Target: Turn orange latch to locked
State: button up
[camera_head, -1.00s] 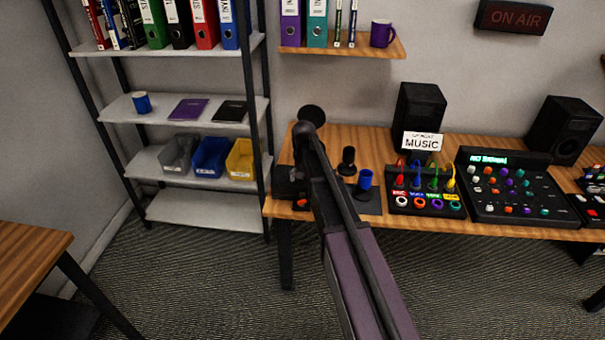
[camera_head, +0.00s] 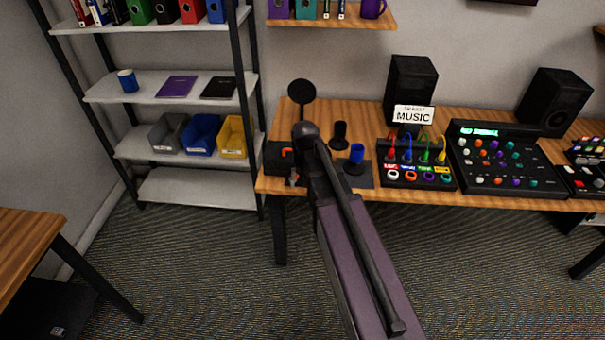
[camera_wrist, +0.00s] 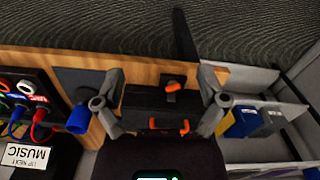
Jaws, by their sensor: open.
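A black case (camera_wrist: 142,101) sits at the end of the wooden desk, between my fingers in the wrist view. It also shows in the head view (camera_head: 277,158), left of my arm. An orange lever-like piece (camera_wrist: 172,87) is on its desk-front side, on a small dark mount. A second, bar-shaped orange piece (camera_wrist: 169,126) is farther back on the case. Which of the two is the latch I cannot tell for sure. My gripper (camera_wrist: 161,92) is open and empty, its fingers spread to either side of the case. Contact is not visible.
A blue cup (camera_head: 356,154) and a dark stand (camera_head: 340,134) are on the desk right of my arm. The cable panel (camera_head: 417,176) and mixer (camera_head: 507,165) stand farther right. A shelf rack (camera_head: 185,88) with bins is close on the left.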

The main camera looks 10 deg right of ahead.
jog(key=s+n, duration=0.1)
jog(key=s, duration=0.9)
jog(key=shift+s+d, duration=0.15)
jog(key=shift+s, duration=0.15)
jog(key=shift+w, duration=0.2)
jog(key=c, duration=0.7)
jog(key=w+m, duration=0.4)
jog(key=w, duration=0.5)
jog(key=w+m, duration=0.5)
jog(key=w, duration=0.4)
jog(key=w+m, duration=0.5)
jog(key=w, duration=0.3)
jog(key=shift+w+a, duration=0.2)
jog(key=shift+w, duration=0.2)
jog(key=shift+c, duration=0.7)
jog(key=shift+w+m, duration=0.6)
jog(key=shift+f, duration=0.25)
notch_tip(320, 180, down, 13)
jog(key=b, duration=1.3)
jog(key=shift+f+b, duration=0.2)
jog(key=shift+b, duration=0.2)
